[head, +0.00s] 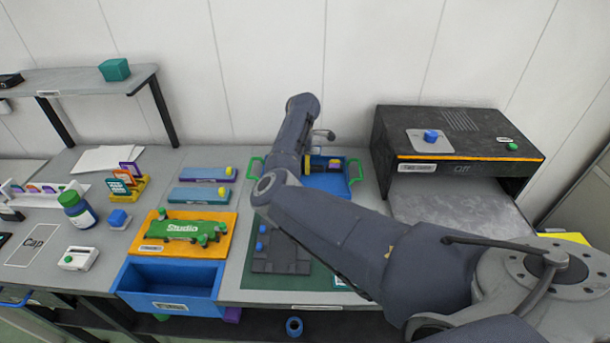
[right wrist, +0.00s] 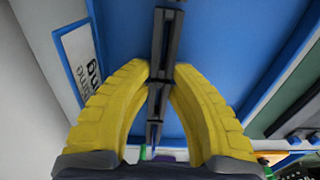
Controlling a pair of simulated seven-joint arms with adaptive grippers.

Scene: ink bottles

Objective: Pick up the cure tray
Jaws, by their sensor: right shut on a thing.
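A blue tray (head: 328,182) with green end handles sits at the back of the bench, partly hidden behind my right arm. No name on it is readable in the head view, so I cannot confirm that it is the cure tray. In the right wrist view, the yellow fingers of my right gripper (right wrist: 160,75) are shut on a dark bar (right wrist: 157,105) above a blue surface (right wrist: 215,35). I cannot tell whether the bar is part of the tray. My right fingertips are mostly hidden in the head view. My left gripper is not in view.
A dark machine (head: 455,140) marked "Off" stands right of the tray, with a grey plate (head: 440,205) in front. A dark rack (head: 280,262) lies on the green mat. An orange tray (head: 155,248) and blue bin (head: 170,275) are at left. A wall closes the back.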

